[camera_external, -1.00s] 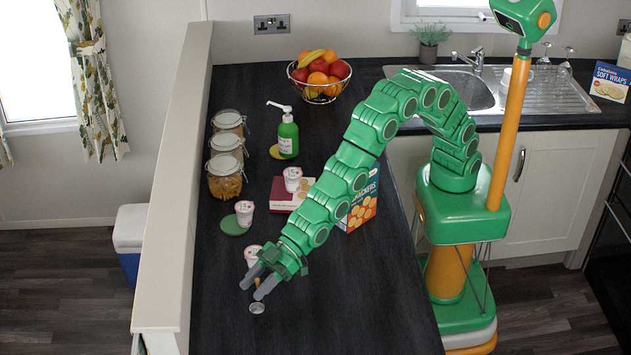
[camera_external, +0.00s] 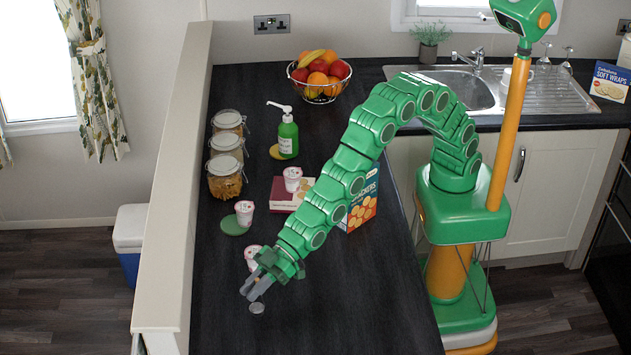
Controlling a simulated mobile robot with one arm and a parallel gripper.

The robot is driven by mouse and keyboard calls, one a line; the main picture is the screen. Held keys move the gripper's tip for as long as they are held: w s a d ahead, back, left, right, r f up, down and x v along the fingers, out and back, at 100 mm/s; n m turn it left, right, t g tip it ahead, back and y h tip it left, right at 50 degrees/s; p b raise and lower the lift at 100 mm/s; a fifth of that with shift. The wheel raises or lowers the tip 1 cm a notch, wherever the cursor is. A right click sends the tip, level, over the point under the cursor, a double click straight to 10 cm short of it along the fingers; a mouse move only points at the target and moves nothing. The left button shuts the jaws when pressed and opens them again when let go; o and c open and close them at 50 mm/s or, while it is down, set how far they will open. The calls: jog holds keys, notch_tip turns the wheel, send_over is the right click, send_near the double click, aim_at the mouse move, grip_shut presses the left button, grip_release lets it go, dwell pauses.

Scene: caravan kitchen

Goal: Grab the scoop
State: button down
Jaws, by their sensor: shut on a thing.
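The scoop (camera_external: 257,308) is a small silvery round-ended thing low on the dark counter, just past my fingertips. Only its round end shows clearly; the rest is hidden by my fingers. My gripper (camera_external: 249,294) points down and left at the counter, its two grey fingers close together and shut on the scoop. I cannot tell whether the scoop is touching the counter or lifted.
A yogurt pot (camera_external: 251,257) stands right behind my gripper, partly hidden. Another pot (camera_external: 244,212), a green disc (camera_external: 234,225), glass jars (camera_external: 224,177) and a crackers box (camera_external: 361,205) stand farther back. The front counter is clear.

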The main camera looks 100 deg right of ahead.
jog(key=shift+r, duration=0.15)
jog(key=s+d+r, duration=0.8)
jog(key=s+r, duration=0.3)
jog(key=r, duration=0.1)
jog(key=shift+d+r, duration=0.25)
jog(key=shift+r, duration=0.15)
